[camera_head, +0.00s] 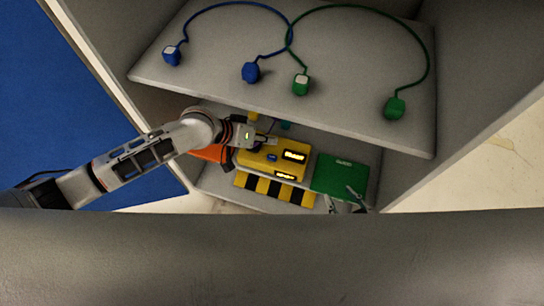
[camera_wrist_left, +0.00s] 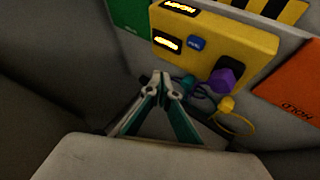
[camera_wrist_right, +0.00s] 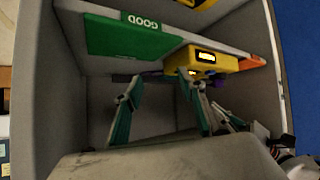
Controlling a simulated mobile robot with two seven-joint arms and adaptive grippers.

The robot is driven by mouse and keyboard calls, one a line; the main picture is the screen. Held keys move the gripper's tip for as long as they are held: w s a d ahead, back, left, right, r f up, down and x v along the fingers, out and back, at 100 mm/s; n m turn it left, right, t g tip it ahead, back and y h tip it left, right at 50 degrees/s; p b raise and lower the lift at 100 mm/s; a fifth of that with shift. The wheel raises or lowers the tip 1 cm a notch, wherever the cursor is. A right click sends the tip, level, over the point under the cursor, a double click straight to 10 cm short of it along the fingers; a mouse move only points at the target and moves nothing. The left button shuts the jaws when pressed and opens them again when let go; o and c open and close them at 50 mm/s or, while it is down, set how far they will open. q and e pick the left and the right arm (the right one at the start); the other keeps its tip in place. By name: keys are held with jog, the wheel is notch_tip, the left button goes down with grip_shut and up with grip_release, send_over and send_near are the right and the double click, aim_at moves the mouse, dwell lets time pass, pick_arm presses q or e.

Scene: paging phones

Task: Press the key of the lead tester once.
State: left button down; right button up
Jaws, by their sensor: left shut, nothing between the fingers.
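The lead tester (camera_head: 285,147) is a yellow box with two lit displays on the lower shelf. It also shows at the top of the left wrist view (camera_wrist_left: 240,45) and in the right wrist view (camera_wrist_right: 205,61). A blue key (camera_wrist_left: 195,43) is on its face, beside the lower display, with a purple block (camera_wrist_left: 226,80) near its edge. My left gripper (camera_wrist_left: 162,78) is shut and empty, apart from the key in its wrist view. In the head view its wrist is at the tester's left. My right gripper (camera_wrist_right: 158,85) is open and empty, near the green pad.
A green pad (camera_head: 338,174) marked GOOD lies right of the tester, an orange pad (camera_head: 212,154) left. A yellow-black striped strip (camera_head: 275,189) runs in front. Teal and yellow plugs (camera_wrist_left: 227,104) hang on cords nearby. Blue and green leads lie on the upper shelf (camera_head: 340,120).

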pick_arm(q)
jog(key=b, duration=0.3)
send_over(270, 158)
notch_tip(270, 158, down, 4)
jog(key=shift+f, duration=0.15)
jog(key=shift+f+b, duration=0.8)
jog(key=shift+f, duration=0.1)
jog(key=shift+w+f, duration=0.1)
jog(key=shift+f, duration=0.55)
pick_arm(e)
jog(key=f, duration=0.1)
jog(key=d+f, duration=0.1)
jog(key=f, duration=0.2)
jog(key=shift+w+d, duration=0.25)
jog(key=shift+w, duration=0.05)
jog(key=shift+a, duration=0.1)
jog(key=shift+s+f, duration=0.2)
jog(key=shift+w+r, duration=0.1)
jog(key=shift+r, duration=0.1)
pick_arm(q)
jog(key=shift+f, duration=0.15)
